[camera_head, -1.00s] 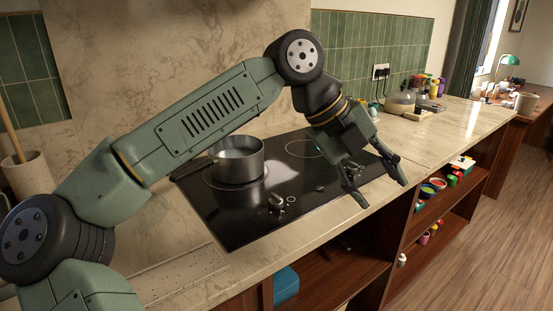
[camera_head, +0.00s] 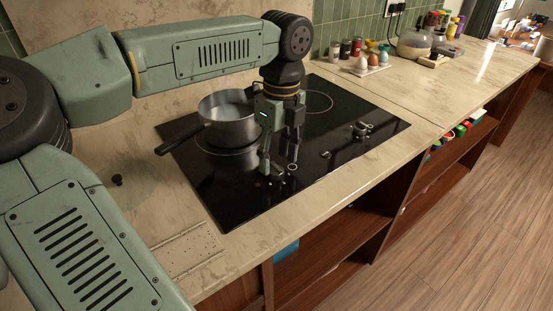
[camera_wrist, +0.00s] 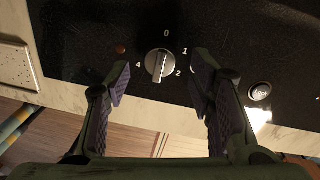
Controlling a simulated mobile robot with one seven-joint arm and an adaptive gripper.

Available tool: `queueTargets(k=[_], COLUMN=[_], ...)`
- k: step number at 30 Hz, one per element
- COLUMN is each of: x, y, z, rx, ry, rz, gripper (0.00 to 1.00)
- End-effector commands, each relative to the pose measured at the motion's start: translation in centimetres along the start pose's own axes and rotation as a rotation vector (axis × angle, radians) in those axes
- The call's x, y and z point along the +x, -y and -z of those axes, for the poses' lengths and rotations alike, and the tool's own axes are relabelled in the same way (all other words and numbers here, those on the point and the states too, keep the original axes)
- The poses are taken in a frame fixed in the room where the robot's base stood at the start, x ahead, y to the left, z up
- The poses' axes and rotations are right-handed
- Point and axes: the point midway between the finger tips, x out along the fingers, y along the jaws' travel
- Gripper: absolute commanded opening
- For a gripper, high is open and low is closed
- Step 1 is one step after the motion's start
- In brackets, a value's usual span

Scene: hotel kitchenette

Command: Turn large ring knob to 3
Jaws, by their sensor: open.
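A silver round knob (camera_wrist: 158,65) with a raised grip bar is on the black glass cooktop (camera_wrist: 80,25). The wrist view shows 0 above it, 1 and 2 on its right and 4 on its left; no 3 can be read. The grip bar stands roughly upright in the picture; I cannot tell which end is the pointer. My gripper (camera_wrist: 160,75) is open, pointing down, with one finger either side of the knob and a gap to each. In the head view, my gripper (camera_head: 279,168) is over the cooktop's front left; its fingers largely hide this knob.
A saucepan (camera_head: 228,122) stands just behind my gripper, its handle pointing left. A round button (camera_wrist: 260,91) lies right of the knob; a red spot (camera_wrist: 121,49) lies left. Other controls (camera_head: 361,130) sit farther right. An egg holder and jars (camera_head: 357,48) stand at the back.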

Motion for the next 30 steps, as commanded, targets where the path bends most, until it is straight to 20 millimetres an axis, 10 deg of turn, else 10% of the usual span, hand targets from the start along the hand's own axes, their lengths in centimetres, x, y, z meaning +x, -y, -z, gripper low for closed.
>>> queueTargets(k=[16, 30], x=[2.4, 2.4], y=[0.1, 0.1], z=[0.0, 0.0], rx=[0.001, 0.001], ry=[0.0, 0.0], rz=[0.001, 0.001], gripper=[0.48, 0.17])
